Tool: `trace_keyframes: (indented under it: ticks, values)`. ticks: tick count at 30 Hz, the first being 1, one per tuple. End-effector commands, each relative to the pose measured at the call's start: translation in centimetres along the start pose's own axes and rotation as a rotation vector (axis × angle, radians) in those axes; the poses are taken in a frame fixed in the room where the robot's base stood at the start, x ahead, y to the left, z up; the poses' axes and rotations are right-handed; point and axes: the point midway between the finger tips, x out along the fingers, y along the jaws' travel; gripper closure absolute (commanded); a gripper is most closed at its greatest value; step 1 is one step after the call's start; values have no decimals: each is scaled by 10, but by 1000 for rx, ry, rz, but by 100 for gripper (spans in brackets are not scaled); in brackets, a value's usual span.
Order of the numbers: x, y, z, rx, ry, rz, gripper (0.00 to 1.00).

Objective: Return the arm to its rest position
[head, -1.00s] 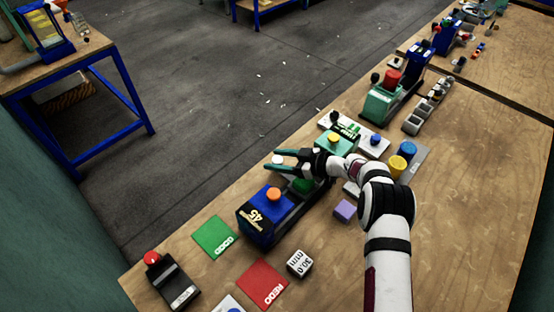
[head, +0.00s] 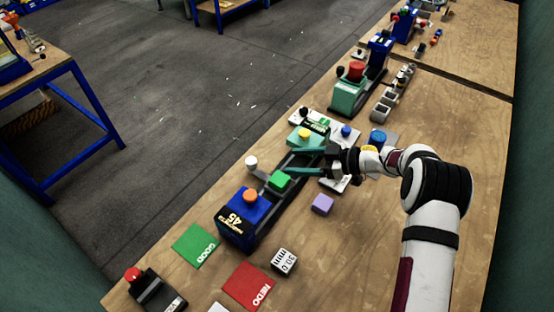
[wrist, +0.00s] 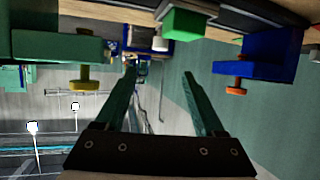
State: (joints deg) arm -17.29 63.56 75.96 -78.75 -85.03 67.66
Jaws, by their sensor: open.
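My gripper (head: 318,162) is open and empty, with two teal fingers pointing left over the press on the wooden bench in the head view. In the wrist view the open fingers (wrist: 160,80) hold nothing between them. The press has a blue block marked 45 (head: 240,220) with an orange knob at its near end. A green block (head: 281,180) sits in its middle, and a teal block with a yellow knob (head: 303,135) is at its far end. A white-knobbed lever (head: 252,162) stands at its left side. My arm reaches in from the lower right.
A purple block (head: 322,204) and a white 30.0 mm block (head: 284,261) lie on the bench. Green GOOD (head: 195,245) and red REDO (head: 247,287) mats lie in front. A red-buttoned device (head: 155,292) is at the near left. The bench's right side is largely clear.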

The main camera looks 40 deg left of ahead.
Motion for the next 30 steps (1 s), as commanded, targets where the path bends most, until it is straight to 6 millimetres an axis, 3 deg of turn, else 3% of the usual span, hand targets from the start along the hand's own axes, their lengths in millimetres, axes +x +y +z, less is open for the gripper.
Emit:
trace_keyframes:
  ticks: [4,16,20,23,24,26,28,30]
  values:
    - [-11,0,0,2,-1,0,29]
    - [-11,0,0,0,-1,0,29]
    - [-29,24,-21,-50,-12,114,29]
    - [-80,76,-54,7,-43,431,29]
    - [-115,96,-68,51,-68,600,29]
    - [-176,112,-80,145,-118,851,29]
    - [-251,105,-82,297,-191,1117,29]
    - [-316,68,-74,492,-273,1335,29]
